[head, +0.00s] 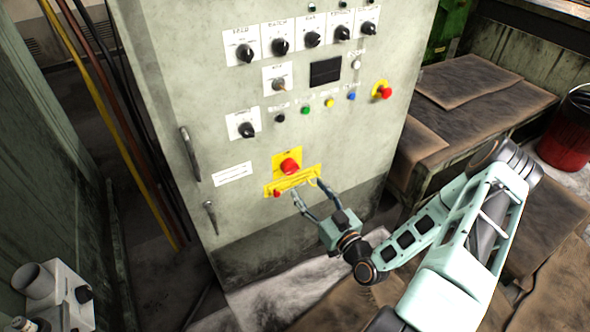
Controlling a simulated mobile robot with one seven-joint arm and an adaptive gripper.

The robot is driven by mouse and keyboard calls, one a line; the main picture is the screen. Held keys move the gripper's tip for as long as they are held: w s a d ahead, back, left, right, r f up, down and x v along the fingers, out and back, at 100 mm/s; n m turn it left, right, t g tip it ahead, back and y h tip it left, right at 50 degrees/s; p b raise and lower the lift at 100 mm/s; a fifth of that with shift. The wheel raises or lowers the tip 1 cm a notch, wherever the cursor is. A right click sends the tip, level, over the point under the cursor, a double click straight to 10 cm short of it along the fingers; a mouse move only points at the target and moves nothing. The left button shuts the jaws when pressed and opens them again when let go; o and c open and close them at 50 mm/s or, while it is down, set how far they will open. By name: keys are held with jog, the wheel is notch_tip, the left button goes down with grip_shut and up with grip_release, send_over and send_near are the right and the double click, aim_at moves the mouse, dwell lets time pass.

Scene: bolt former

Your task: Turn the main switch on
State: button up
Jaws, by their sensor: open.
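A grey-green control cabinet (225,90) stands upright in the head view. Low on its front is a red knob on a yellow plate (289,166), which looks like the main switch. A yellow bar-like part (292,181) lies across just below the knob, with a small red part (277,194) at its lower left. My gripper (308,190) is open and empty, its fingertips at the right part of the yellow bar, below the red knob. I cannot tell whether the fingers touch the bar. The knob's on or off position cannot be read.
Several black rotary knobs (312,39), coloured buttons (305,110) and a red emergency button (384,92) sit higher on the cabinet. A door handle (190,153) is at its left. Brown-covered benches (475,90) and a red bucket (562,140) stand at the right.

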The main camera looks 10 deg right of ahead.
aim_at(292, 168)
jog(key=x, duration=1)
jog(key=shift+f, duration=0.15)
jog(key=c, duration=1.1)
jog(key=shift+c, duration=0.2)
